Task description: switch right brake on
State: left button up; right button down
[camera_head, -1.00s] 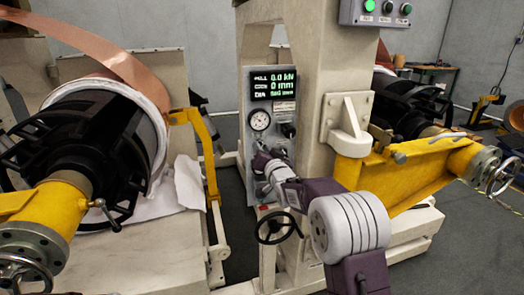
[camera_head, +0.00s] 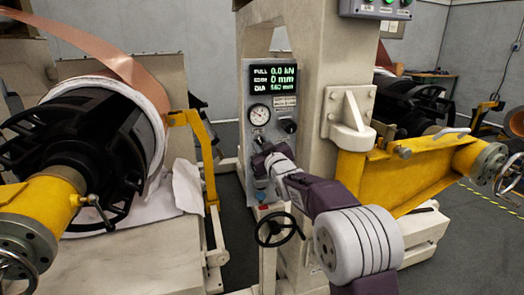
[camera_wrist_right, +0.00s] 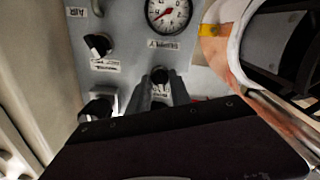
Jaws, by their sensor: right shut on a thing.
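The grey control panel (camera_head: 285,104) is on the cream machine post, with a lit display (camera_head: 273,79), a round gauge (camera_head: 259,115) and a black knob (camera_head: 289,126). My right gripper (camera_head: 262,165) is at the lower part of the panel; its fingertips are hard to make out there. In the right wrist view my right gripper (camera_wrist_right: 163,90) has its two fingers close together around a small black switch knob (camera_wrist_right: 160,75) below the gauge (camera_wrist_right: 168,14). A label beside it is partly hidden between the fingers. Which brake it belongs to cannot be read. My left gripper is not in view.
Two other black controls (camera_wrist_right: 98,45) (camera_wrist_right: 97,108) sit beside the gripped one. A black handwheel (camera_head: 278,229) is below the panel. A yellow arm (camera_head: 205,150) and copper roll stand left; a yellow bracket (camera_head: 410,175) stands right.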

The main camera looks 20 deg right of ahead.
jog(key=shift+n+b, duration=0.5)
jog(key=shift+n, duration=0.5)
jog(key=c, duration=1.5)
grip_release()
jog(key=shift+c, duration=0.2)
jog(key=shift+s, duration=0.15)
jog(key=s, duration=0.8)
jog(key=shift+s+d+b, duration=0.15)
jog(key=shift+s+b, duration=0.15)
jog(key=shift+s, duration=0.1)
